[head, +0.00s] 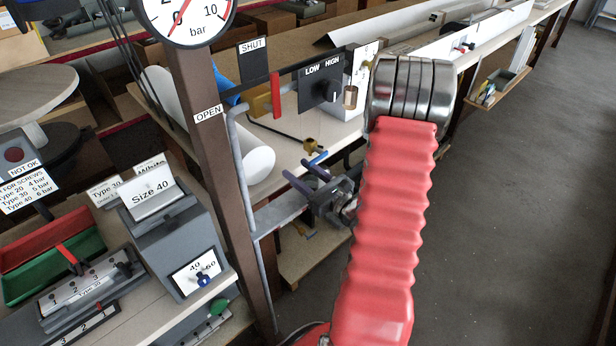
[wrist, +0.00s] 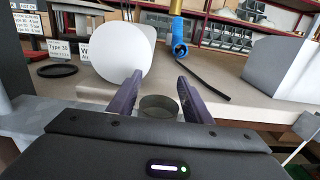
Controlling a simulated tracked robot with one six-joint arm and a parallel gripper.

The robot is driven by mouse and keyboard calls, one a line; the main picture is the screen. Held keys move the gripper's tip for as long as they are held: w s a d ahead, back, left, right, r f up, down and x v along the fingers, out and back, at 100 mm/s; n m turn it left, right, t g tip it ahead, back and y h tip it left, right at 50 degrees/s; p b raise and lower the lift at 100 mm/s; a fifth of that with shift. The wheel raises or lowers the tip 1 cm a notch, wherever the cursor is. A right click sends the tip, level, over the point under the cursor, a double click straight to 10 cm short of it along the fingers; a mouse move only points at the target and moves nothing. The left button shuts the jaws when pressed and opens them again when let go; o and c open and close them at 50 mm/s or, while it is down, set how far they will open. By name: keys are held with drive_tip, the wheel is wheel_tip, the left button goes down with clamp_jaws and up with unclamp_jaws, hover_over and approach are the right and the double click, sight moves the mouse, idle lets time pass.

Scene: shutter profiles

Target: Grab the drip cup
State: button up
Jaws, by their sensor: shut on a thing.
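The drip cup is a small round grey-green cup (wrist: 158,106), seen in the wrist view between my two purple fingers. My gripper (wrist: 158,86) is shut on it, with one finger on each side. The cup is at the front edge of the pale bench, and its lower part is hidden behind my gripper body. In the head view my gripper (head: 300,174) is at the bench edge, just below a brass fitting with a blue end (head: 314,152). I cannot make out the cup clearly there.
A large white roll (head: 258,165) lies on the bench left of my gripper. The LOW/HIGH switch panel (head: 321,84) and a grey rail (head: 240,165) stand close by. A brown post (head: 205,130) with a gauge (head: 187,15) is further left. Open floor (head: 510,200) lies right.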

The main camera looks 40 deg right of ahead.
drive_tip(key=shift+r, duration=1.6)
drive_tip(key=shift+s+r, duration=0.2)
drive_tip(key=shift+s, duration=0.05)
drive_tip(key=s, duration=1.7)
drive_tip(key=shift+s+d, duration=0.15)
drive_tip(key=shift+s, duration=0.1)
